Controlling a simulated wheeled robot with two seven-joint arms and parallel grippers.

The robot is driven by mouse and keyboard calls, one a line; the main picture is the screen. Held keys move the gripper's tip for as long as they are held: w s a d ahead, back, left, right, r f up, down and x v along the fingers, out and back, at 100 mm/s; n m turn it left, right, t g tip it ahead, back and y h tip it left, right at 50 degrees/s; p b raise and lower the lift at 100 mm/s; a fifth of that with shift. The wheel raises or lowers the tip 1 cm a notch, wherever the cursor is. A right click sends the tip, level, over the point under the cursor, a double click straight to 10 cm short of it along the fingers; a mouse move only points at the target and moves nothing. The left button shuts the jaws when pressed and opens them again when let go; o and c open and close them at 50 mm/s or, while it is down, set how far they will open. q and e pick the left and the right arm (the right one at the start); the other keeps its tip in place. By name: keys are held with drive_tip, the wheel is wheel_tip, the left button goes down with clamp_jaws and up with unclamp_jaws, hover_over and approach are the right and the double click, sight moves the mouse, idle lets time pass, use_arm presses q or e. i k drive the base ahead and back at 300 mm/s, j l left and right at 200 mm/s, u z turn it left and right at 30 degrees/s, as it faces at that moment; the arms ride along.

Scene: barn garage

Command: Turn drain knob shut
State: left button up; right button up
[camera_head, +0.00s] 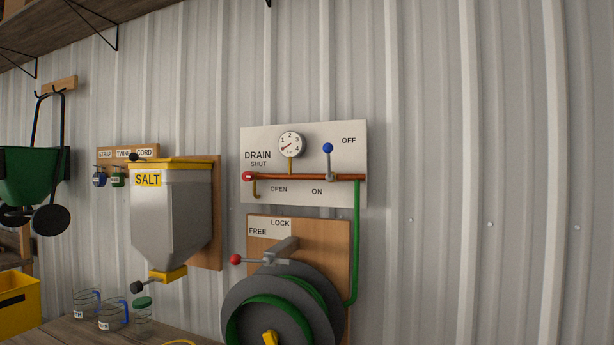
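The drain knob (248,176) is a small red knob at the left end of a copper pipe (310,177) on a white wall panel (350,195). The words DRAIN and SHUT stand above it, and OPEN is to its lower right. A short brass spout hangs just right of the knob. The knob's exact turn is too small to tell. Neither of my grippers is in view.
On the panel are a round gauge (291,145) and a blue-tipped lever (328,148) pointing up. Below hang a green hose reel (285,305) and its red-tipped lever (236,259). A salt hopper (170,215) is left; jars (112,314) stand below. The wall right is bare.

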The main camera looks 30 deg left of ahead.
sight(247, 175)
drive_tip(key=u, duration=1.2)
drive_tip(key=k+j, duration=0.05)
